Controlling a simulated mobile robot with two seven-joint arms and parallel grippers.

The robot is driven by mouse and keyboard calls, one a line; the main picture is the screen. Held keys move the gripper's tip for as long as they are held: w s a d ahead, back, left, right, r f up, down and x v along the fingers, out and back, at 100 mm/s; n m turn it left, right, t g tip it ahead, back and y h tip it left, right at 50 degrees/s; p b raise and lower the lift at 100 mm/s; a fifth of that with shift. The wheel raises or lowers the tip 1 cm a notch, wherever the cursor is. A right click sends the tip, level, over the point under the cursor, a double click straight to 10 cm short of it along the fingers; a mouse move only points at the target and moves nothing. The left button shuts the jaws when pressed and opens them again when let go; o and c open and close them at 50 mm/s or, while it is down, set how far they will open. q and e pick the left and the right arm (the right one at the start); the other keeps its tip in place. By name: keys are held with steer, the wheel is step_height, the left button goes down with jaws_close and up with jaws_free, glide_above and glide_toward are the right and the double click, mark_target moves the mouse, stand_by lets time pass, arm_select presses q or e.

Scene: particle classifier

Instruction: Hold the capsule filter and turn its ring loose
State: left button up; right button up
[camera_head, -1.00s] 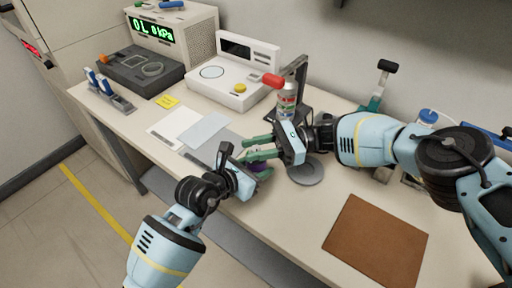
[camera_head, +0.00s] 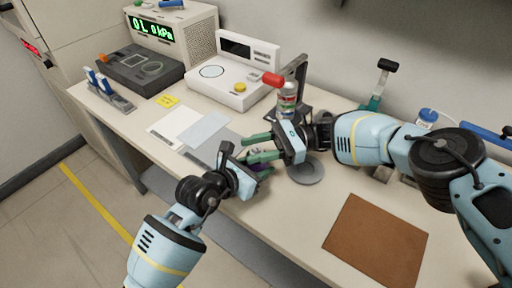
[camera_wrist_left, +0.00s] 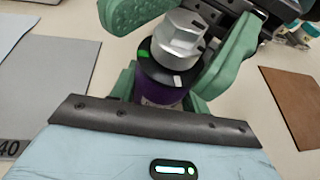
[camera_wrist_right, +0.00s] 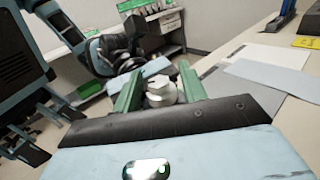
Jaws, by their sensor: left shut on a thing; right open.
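The capsule filter has a purple body (camera_wrist_left: 165,88), a dark ring (camera_wrist_left: 155,68) with a green mark, and a silver hex top (camera_wrist_left: 178,38). My left gripper (camera_wrist_left: 160,95) is shut on the purple body and holds the filter by the table's front edge. In the head view, the filter (camera_head: 263,173) is mostly hidden by the grippers. My right gripper (camera_head: 260,147) is open above it. Its green fingers stand on both sides of the hex top, which also shows between them in the right wrist view (camera_wrist_right: 160,92). I cannot tell whether they touch it.
A grey round disc (camera_head: 306,171) lies beside the right gripper. A brown mat (camera_head: 377,240) lies at the right. Flat sheets (camera_head: 203,131) lie left of the grippers.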

mark_target(256, 147)
steer(key=shift+r, duration=0.15)
step_height(256, 147, up, 10)
steer(key=shift+f, duration=0.15)
stand_by(0.4)
